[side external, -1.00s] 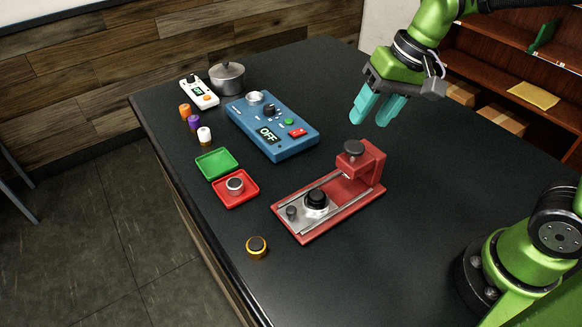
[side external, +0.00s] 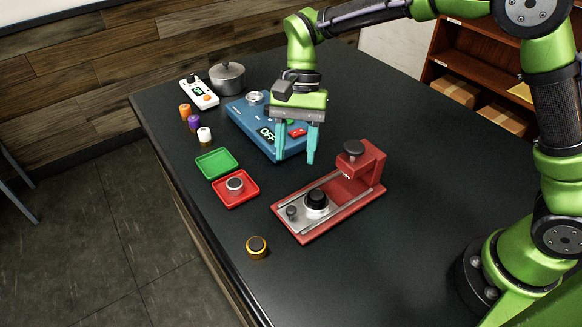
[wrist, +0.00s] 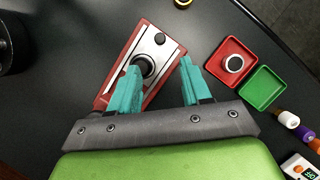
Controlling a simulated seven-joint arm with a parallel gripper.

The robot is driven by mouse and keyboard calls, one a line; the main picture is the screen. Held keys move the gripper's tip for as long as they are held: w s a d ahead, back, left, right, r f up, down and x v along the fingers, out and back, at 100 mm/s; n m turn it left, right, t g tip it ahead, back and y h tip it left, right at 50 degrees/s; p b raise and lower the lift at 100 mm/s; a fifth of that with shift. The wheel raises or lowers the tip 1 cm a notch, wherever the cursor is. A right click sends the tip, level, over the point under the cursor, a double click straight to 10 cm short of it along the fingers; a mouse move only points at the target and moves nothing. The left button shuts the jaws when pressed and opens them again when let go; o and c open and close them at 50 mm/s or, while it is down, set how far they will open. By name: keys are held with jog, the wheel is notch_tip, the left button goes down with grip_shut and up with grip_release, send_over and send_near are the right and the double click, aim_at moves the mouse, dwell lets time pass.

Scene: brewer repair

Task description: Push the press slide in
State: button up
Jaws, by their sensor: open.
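The red press (side external: 342,203) stands on the dark table, with an upright head and a dark round knob (side external: 353,146) at its right end. Its silver slide (side external: 301,214) sits at the left end of the rails, away from the head. The slide carries a black round piece (side external: 316,197) and a small dark knob (side external: 291,211). In the wrist view the slide (wrist: 147,49) shows beyond my fingers. My gripper (side external: 294,155) is open and empty, pointing down above the table, behind the press and in front of the blue unit. It touches nothing that I can see.
A blue control unit (side external: 247,118) reading OFF stands behind my gripper. A red tray (side external: 249,197) holding a silver ring and a green tray (side external: 216,163) lie left of the press. A gold-and-black cap (side external: 256,247) sits near the front edge. The table right of the press is clear.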

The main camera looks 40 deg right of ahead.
aim_at(291, 208)
jog(key=x, duration=1.1)
jog(key=shift+s+f, duration=0.1)
jog(key=shift+f, duration=0.1)
jog(key=shift+c, duration=0.5)
